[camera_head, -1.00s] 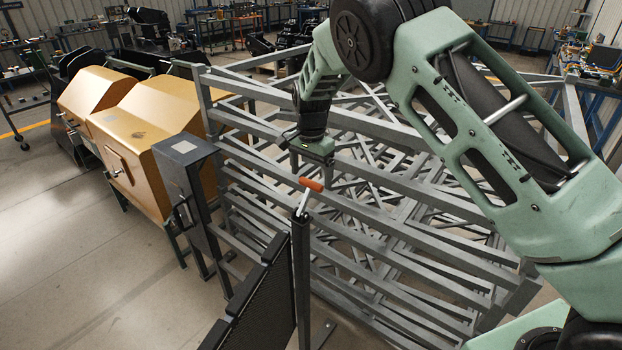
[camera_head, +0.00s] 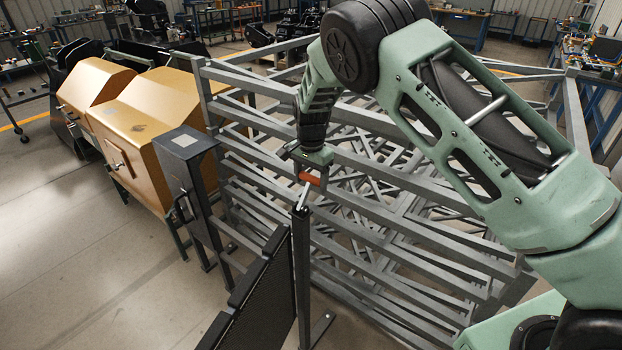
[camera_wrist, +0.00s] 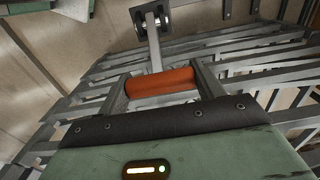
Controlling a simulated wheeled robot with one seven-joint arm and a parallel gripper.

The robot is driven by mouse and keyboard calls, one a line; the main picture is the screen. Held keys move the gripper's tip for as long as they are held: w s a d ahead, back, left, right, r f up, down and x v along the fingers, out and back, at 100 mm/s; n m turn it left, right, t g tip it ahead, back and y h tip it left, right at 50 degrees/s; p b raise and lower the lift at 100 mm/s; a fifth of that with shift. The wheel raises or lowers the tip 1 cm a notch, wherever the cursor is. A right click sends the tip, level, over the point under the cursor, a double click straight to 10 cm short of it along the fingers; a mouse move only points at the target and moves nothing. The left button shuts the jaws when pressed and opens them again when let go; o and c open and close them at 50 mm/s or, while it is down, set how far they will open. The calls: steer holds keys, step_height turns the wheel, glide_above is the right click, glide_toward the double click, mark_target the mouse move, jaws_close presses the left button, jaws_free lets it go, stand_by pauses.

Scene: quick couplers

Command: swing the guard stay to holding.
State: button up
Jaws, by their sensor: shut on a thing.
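The guard stay is a short metal lever (camera_head: 302,197) with an orange grip (camera_head: 311,180), on top of a dark post (camera_head: 301,270). My gripper (camera_head: 311,176) is at the grip, pointing down, and is shut on it. In the wrist view the orange grip (camera_wrist: 160,82) lies crosswise between the two fingers of my gripper (camera_wrist: 162,84). The metal lever (camera_wrist: 154,38) runs from the grip up to a dark pivot bracket (camera_wrist: 151,20) at the top.
A dark mesh guard panel (camera_head: 255,305) joins the post on its left. A grey metal frame rack (camera_head: 400,235) fills the space behind and right. A grey box on a stand (camera_head: 185,150) and yellow cabinets (camera_head: 130,125) stand left. Open floor (camera_head: 80,260) lies front left.

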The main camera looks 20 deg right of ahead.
mark_target(305, 191)
steer(key=shift+s+a, duration=0.1)
steer(key=shift+s+a+r+t+h+b, duration=0.25)
steer(key=shift+a+t+h+b, duration=0.1)
steer(key=shift+a+t+h, duration=0.15)
steer(key=shift+s+a+r+t+h+b, duration=0.15)
steer(key=shift+s+a+t+h+b, duration=0.15)
steer(key=shift+h, duration=0.3)
steer(key=a+t+h+b, duration=0.1)
steer(key=s+a+t+h+b, duration=0.1)
steer(key=h+b, duration=0.1)
steer(key=shift+s+a+r, duration=0.1)
steer(key=shift+s, duration=0.15)
steer(key=shift+s+a+f+t+h+b, duration=0.25)
steer(key=shift+s+a+t+h+b, duration=0.45)
steer(key=shift+b, duration=1)
steer(key=shift+s+a+f+t+h+b, duration=0.3)
steer(key=shift+a+t+h+b, duration=0.5)
steer(key=shift+b, duration=0.9)
steer(key=shift+s+a+f+t+h+b, duration=0.15)
steer(key=shift+s+a+t+h+b, duration=0.35)
steer(key=shift+h+b, duration=0.85)
steer(key=shift+s+a+f+y+b, duration=0.1)
steer(key=shift+s+a+y+b, duration=0.05)
steer(key=shift+y+b, duration=0.2)
steer(key=o, duration=1.3)
steer(key=shift+o, duration=0.4)
